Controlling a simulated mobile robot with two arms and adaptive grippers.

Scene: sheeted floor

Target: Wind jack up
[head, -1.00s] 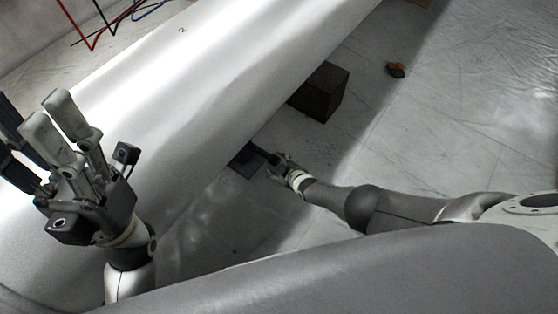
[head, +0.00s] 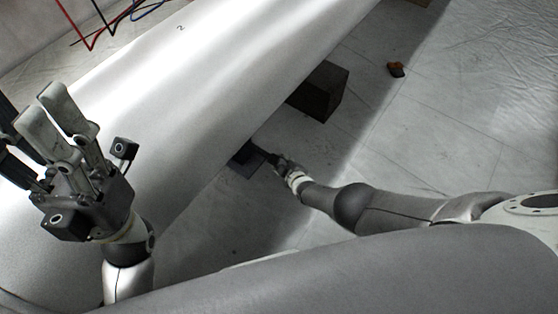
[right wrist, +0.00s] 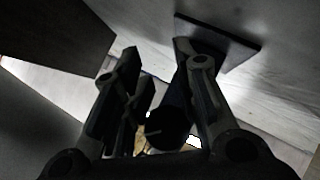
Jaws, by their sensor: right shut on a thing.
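The jack (head: 243,160) is a small dark device on a dark plate, on the floor under the lower edge of a big white rounded body (head: 210,80). The body hides most of it. A dark handle (head: 264,154) sticks out from it toward my right gripper (head: 281,167), which is shut on this handle. In the right wrist view the dark bar (right wrist: 180,85) passes between the fingers (right wrist: 160,95), and a dark flat plate (right wrist: 230,45) lies beyond. My left gripper (head: 55,118) is raised in the air, apart from the jack, with its fingers spread and empty.
A dark block (head: 320,92) stands on the floor beside the white body. Red, black and blue rods or cables (head: 95,30) are at the top left.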

